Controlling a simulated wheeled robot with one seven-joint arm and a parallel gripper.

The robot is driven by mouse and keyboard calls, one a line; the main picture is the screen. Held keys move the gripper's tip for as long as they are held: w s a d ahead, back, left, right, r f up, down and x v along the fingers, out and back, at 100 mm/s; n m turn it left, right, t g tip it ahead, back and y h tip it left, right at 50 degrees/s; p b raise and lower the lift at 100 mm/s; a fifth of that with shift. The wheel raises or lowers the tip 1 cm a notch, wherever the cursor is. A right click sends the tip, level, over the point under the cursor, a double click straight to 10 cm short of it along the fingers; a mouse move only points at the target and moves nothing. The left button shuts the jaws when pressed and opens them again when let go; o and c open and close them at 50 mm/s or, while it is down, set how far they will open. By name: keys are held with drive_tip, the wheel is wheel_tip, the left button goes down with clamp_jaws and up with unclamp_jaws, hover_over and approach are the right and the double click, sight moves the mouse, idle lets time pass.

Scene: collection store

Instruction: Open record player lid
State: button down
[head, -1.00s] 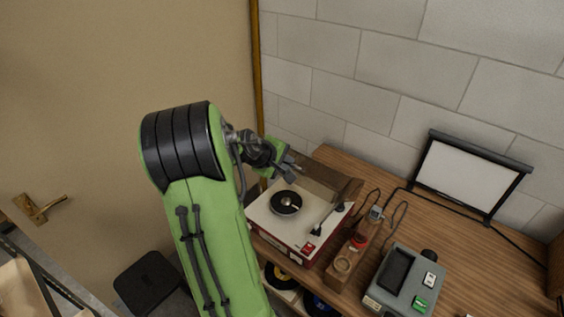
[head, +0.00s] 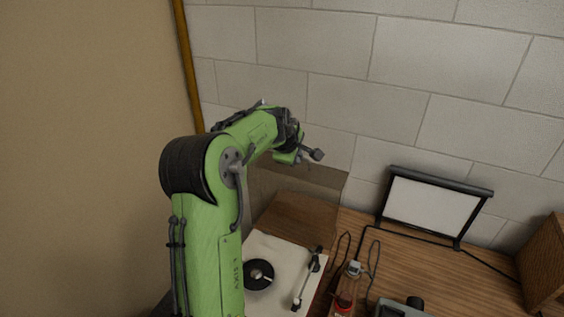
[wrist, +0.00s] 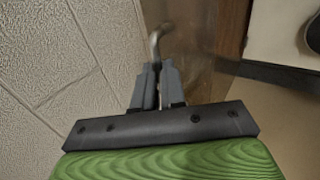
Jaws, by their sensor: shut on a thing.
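The record player (head: 288,250) stands on the wooden table with a white deck, a black disc and a tonearm. Its brown see-through lid (head: 305,208) is raised steeply behind the deck. My gripper (head: 308,154) is at the lid's top edge, in front of the wall. In the wrist view my gripper (wrist: 158,82) is nearly closed beside the lid (wrist: 208,45), with a curved grey piece at its tips. The exact grip point on the lid is hard to make out. My arm hides the deck's left side.
A small framed screen (head: 432,208) stands against the block wall. A wooden box (head: 545,262) is at the right edge. A grey device (head: 400,308) and cables lie right of the player. Bare tabletop (head: 435,268) lies below the screen.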

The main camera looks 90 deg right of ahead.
drive_tip(key=shift+y, duration=0.5)
drive_tip(key=shift+s+d, duration=0.25)
drive_tip(key=shift+d, duration=0.4)
drive_tip(key=shift+s+d, duration=0.25)
drive_tip(key=shift+d, duration=0.35)
drive_tip(key=shift+s+d, duration=0.25)
drive_tip(key=shift+d, duration=0.4)
drive_tip(key=c, duration=1.2)
unclamp_jaws()
drive_tip(key=shift+a+f, duration=0.1)
drive_tip(key=v, duration=1.5)
drive_tip(key=shift+a+r, duration=0.15)
drive_tip(key=shift+r, duration=0.25)
drive_tip(key=shift+s, duration=0.15)
drive_tip(key=shift+w, duration=0.2)
